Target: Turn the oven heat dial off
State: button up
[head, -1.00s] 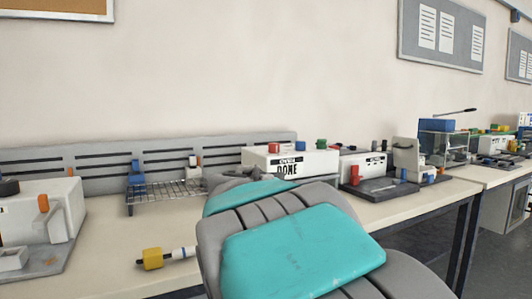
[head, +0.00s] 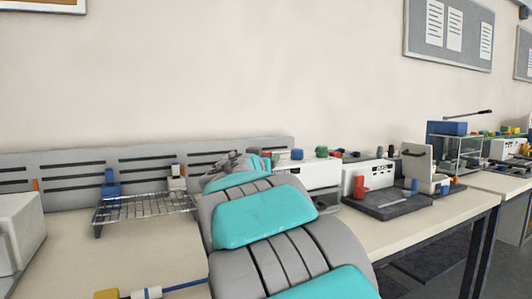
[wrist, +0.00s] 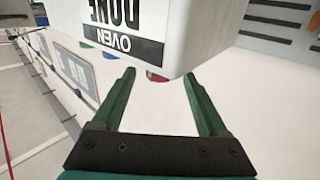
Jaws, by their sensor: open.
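The oven, a white box (head: 318,175), stands on the bench to the right of my arm in the head view, its left part hidden. In the wrist view the oven (wrist: 190,22) is upside down, with a label (wrist: 127,25) reading OVEN DONE. Small coloured knobs sit along its top: a blue one (head: 297,154) and a green one (head: 321,152). My gripper (wrist: 158,78) is open and empty. A red knob (wrist: 157,77) shows between its fingertips in the wrist view, mostly hidden by the oven's edge; contact is not visible. I cannot tell which knob is the heat dial.
A wire rack (head: 145,207) stands left of my arm. A white machine on a dark base (head: 385,203) stands right of the oven. A yellow-ended tool (head: 107,294) lies at the front. A grey slotted panel (head: 60,175) runs along the back.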

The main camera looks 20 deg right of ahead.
aim_at(266, 152)
jog(key=shift+p+x, duration=0.45)
jog(key=shift+x, duration=1.3)
grip_shut()
